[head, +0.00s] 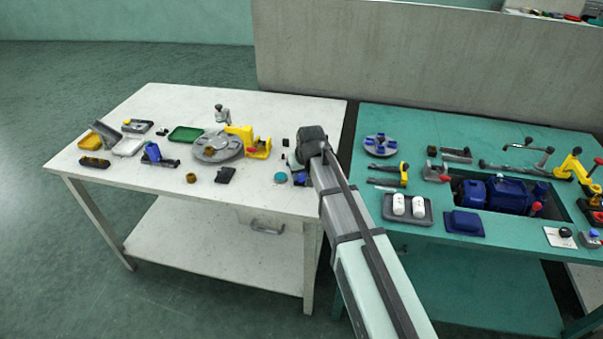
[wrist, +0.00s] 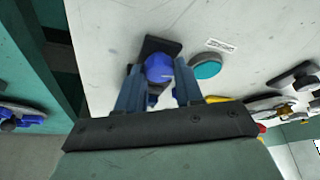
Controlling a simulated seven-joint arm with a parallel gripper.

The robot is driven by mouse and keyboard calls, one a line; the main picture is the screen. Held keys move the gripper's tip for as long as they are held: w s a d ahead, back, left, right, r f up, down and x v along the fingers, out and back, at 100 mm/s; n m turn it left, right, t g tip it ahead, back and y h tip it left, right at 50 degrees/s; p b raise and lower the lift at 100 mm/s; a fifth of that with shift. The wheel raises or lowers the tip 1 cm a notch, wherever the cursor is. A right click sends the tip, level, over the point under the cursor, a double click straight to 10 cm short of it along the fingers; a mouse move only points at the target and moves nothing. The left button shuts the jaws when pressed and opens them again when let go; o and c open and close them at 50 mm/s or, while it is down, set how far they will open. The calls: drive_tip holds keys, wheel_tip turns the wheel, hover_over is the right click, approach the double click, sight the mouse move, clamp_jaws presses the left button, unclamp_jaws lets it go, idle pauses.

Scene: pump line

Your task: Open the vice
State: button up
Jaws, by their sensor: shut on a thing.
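My gripper (wrist: 158,76) is over the right end of the white table, with its two blue-grey fingers either side of a round blue knob (wrist: 158,67). It is shut on this knob. The knob sits by a dark block-like base (wrist: 160,46), which may be the vice; I cannot tell how far its jaws stand apart. In the head view my wrist hides most of this spot, and a small patch of blue (head: 300,180) shows below it.
A teal round disc (wrist: 206,66) lies close beside the dark base. Left on the white table (head: 110,178) are a grey round plate (head: 213,150), a yellow fixture (head: 262,148) and a green tray (head: 185,134). A green bench (head: 410,238) with blue pump parts stands to the right.

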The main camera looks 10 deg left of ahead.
drive_tip(key=shift+c, duration=1.1)
drive_tip(key=shift+m, duration=0.3)
drive_tip(key=shift+m+h, duration=0.4)
drive_tip(key=shift+m, duration=0.2)
drive_tip(key=o, duration=1)
